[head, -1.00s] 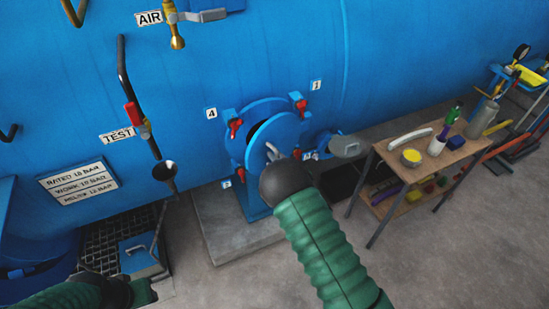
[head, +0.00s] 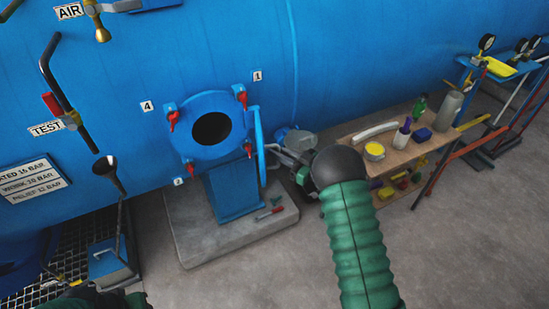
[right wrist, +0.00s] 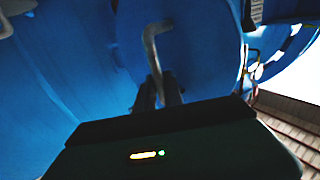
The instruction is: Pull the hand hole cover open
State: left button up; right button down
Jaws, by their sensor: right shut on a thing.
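The hand hole cover (head: 258,146) is a blue disc seen nearly edge-on in the head view, swung out to the right of the hand hole. The hand hole (head: 211,128) shows as a dark opening in a blue flange ring. My right gripper (head: 284,150) is right of the cover, partly hidden by my own wrist. The right wrist view shows its dark fingers (right wrist: 158,92) shut on the grey bar handle (right wrist: 151,45) in front of the blue cover face (right wrist: 95,60). Only a dark bit of my left arm shows at the bottom left; its jaws cannot be made out.
Red clamps (head: 174,121) stand around the flange. A concrete plinth (head: 190,235) lies below, with a small red-handled thing (head: 270,213) on it. A wooden bench (head: 400,157) with bottles and tins stands at the right. The grey floor in front is open.

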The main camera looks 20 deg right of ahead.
jog(key=d, duration=0.3)
jog(key=shift+w+d+r+b, duration=0.1)
jog(key=shift+w+d+b, duration=0.05)
jog(key=shift+b, duration=0.2)
jog(key=c, duration=1.5)
grip_release()
jog(key=shift+a, duration=0.25)
jog(key=shift+c, duration=0.2)
jog(key=shift+o, duration=0.4)
jog(key=shift+w+a, duration=0.1)
jog(key=b+v, duration=0.2)
jog(key=v, duration=1.5)
jog(key=shift+b, duration=0.4)
